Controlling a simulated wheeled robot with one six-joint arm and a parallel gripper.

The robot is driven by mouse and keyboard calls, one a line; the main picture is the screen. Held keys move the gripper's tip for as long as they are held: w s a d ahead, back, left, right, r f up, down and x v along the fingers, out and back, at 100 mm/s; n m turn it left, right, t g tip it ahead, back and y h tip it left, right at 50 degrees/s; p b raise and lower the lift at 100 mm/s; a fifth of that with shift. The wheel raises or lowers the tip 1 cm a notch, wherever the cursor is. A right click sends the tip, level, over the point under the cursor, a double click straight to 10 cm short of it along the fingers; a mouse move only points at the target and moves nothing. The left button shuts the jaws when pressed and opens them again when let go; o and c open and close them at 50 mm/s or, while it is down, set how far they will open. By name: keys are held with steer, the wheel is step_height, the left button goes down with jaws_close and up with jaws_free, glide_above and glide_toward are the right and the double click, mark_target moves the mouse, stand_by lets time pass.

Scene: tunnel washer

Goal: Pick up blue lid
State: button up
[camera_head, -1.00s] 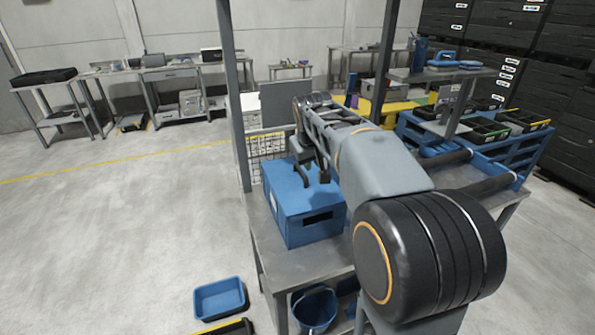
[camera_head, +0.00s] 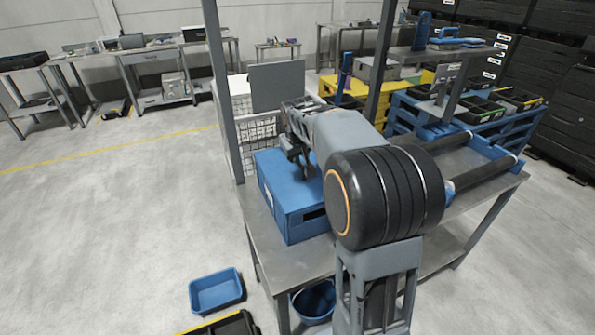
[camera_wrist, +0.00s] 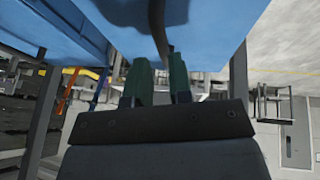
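A blue box (camera_head: 303,222) with a blue lid (camera_head: 272,172) on top sits on the grey metal table, upright and closed as far as I can see. My gripper (camera_head: 298,158) is over the lid and hides part of it, along with my arm. In the wrist view the blue lid (camera_wrist: 215,25) fills the top of the picture. A dark curved handle (camera_wrist: 158,22) on it reaches down toward the gap between my green fingertips (camera_wrist: 162,72). The fingers are apart, with a visible gap; I cannot tell whether either touches the handle.
The table (camera_head: 262,240) has a dark post (camera_head: 218,90) at its left corner and a roller section at right. A blue bin (camera_head: 216,290) stands on the floor; a blue bucket (camera_head: 314,300) is under the table.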

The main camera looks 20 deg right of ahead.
steer(key=shift+x, duration=2.65)
steer(key=shift+a, duration=0.15)
steer(key=shift+c, duration=0.5)
jaws_close()
